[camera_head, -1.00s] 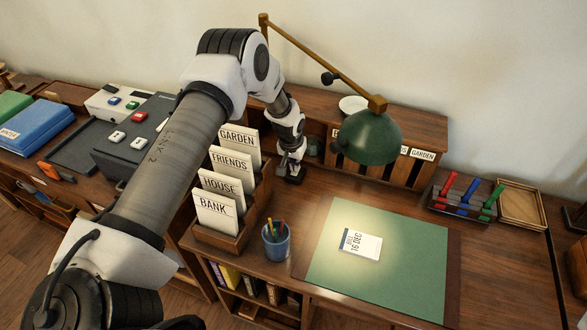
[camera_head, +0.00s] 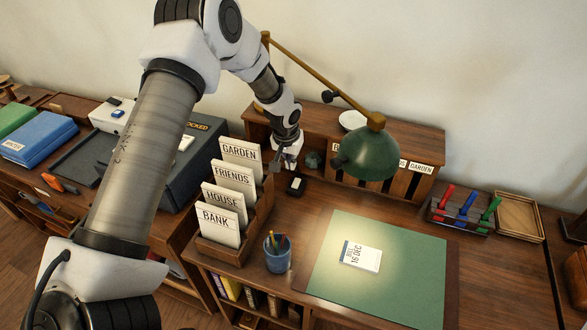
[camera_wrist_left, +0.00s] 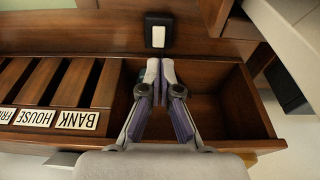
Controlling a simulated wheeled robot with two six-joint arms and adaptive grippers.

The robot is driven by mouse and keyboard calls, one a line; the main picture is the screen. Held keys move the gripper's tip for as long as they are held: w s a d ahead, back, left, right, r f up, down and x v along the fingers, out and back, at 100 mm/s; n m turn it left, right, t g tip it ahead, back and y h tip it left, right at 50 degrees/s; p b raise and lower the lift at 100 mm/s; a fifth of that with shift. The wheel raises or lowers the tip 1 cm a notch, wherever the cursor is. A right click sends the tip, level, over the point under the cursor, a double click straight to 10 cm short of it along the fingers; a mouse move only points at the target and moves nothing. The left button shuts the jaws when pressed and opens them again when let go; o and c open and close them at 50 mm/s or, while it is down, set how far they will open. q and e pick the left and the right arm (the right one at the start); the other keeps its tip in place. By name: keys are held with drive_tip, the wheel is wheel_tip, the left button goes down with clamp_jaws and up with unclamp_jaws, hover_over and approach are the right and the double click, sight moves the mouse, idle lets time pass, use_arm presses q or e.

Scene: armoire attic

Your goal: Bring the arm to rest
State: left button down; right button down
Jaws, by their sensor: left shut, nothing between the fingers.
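My left arm comes in from the left and reaches over the desk. Its gripper (camera_head: 283,165) is behind the card rack, near the front of the wooden pigeonhole unit, and partly hidden in the head view. In the left wrist view the gripper's fingers (camera_wrist_left: 161,68) are together with nothing between them. Below them is an open wooden compartment (camera_wrist_left: 210,117). A small black switch with a white rocker (camera_head: 296,184) is on the desk near the gripper; it also shows in the left wrist view (camera_wrist_left: 158,34), just beyond the fingertips. My right gripper is not in view.
A green lamp (camera_head: 366,152) hangs over the desk. The card rack (camera_head: 227,250) and blue pencil cup (camera_head: 277,253) stand near the arm. A green mat (camera_head: 410,270) holds a calendar card (camera_head: 361,256). A dark blue box (camera_head: 198,160) stands behind the arm.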

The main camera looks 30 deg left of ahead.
use_arm(q)
drive_tip(key=shift+s+d+r, duration=0.1)
drive_tip(key=shift+s+r, duration=0.25)
drive_tip(key=shift+r, duration=0.25)
drive_tip(key=shift+s+d+r, duration=0.1)
drive_tip(key=shift+s+r, duration=0.25)
drive_tip(key=shift+r, duration=0.2)
drive_tip(key=shift+f, duration=0.1)
